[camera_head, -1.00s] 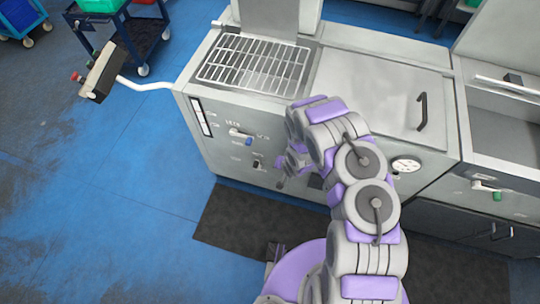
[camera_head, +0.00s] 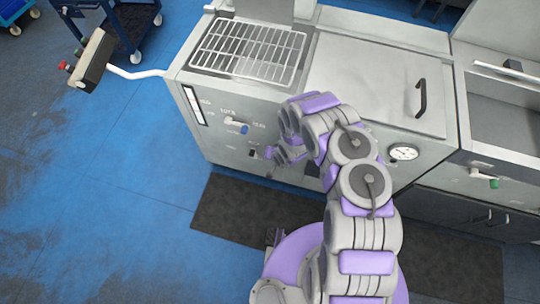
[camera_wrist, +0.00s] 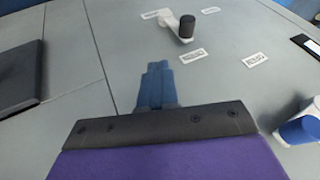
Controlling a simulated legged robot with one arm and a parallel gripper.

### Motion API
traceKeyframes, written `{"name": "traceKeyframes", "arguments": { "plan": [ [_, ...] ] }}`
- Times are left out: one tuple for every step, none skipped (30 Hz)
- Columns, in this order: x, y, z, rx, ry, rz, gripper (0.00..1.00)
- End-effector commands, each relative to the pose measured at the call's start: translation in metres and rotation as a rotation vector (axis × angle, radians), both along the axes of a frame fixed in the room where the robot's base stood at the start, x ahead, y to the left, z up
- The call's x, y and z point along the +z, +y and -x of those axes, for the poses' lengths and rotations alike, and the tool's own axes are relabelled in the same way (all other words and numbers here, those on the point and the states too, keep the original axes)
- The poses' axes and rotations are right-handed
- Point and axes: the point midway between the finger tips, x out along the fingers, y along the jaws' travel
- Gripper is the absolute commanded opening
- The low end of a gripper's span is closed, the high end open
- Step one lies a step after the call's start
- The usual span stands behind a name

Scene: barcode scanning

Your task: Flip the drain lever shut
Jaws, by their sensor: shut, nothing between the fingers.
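A small white lever with a black grip (camera_head: 253,153) is on the cabinet's front panel, below a white lever with a blue grip (camera_head: 235,126). Label text is too small to tell which is the drain lever. In the wrist view the black-grip lever (camera_wrist: 186,27) is at top centre, between printed labels, and the blue-grip lever (camera_wrist: 302,127) is at the right edge. My gripper (camera_head: 267,153) is close beside the black-grip lever. In the wrist view my gripper (camera_wrist: 158,68) is shut and empty, its blue fingers together, tips apart from that lever in the picture.
The steel cabinet (camera_head: 330,65) carries a wire rack (camera_head: 248,52), a lid with a black handle (camera_head: 421,98) and a round gauge (camera_head: 403,153). A control box on a white arm (camera_head: 95,62) juts out at left.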

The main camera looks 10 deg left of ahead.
Motion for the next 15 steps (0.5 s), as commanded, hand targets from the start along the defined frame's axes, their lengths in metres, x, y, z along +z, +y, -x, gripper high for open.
{"name": "traceKeyframes", "arguments": {
  "plan": [
    [-0.012,0.004,-0.003,0.000,0.001,0.000,0.00],
    [-0.016,0.005,-0.005,-0.001,0.002,-0.001,0.00],
    [-0.022,0.008,-0.008,0.000,0.000,-0.001,0.00],
    [-0.026,0.011,-0.010,0.000,-0.001,-0.002,0.00],
    [-0.030,0.013,-0.012,0.000,-0.002,-0.003,0.00],
    [-0.036,0.015,-0.014,0.000,-0.001,-0.003,0.00],
    [-0.041,0.016,-0.015,0.000,0.001,-0.002,0.00],
    [-0.046,0.018,-0.017,-0.001,0.003,-0.002,0.00],
    [-0.050,0.020,-0.019,-0.001,0.002,-0.002,0.00],
    [-0.054,0.022,-0.022,-0.001,0.000,-0.003,0.00],
    [-0.057,0.023,-0.025,-0.002,-0.002,-0.004,0.00],
    [-0.059,0.030,-0.025,0.002,-0.003,-0.004,0.00],
    [-0.060,0.035,-0.025,0.003,-0.003,-0.004,0.00],
    [-0.061,0.040,-0.025,0.004,-0.003,-0.004,0.00],
    [-0.063,0.044,-0.025,0.003,-0.002,-0.003,0.00]
  ]
}}
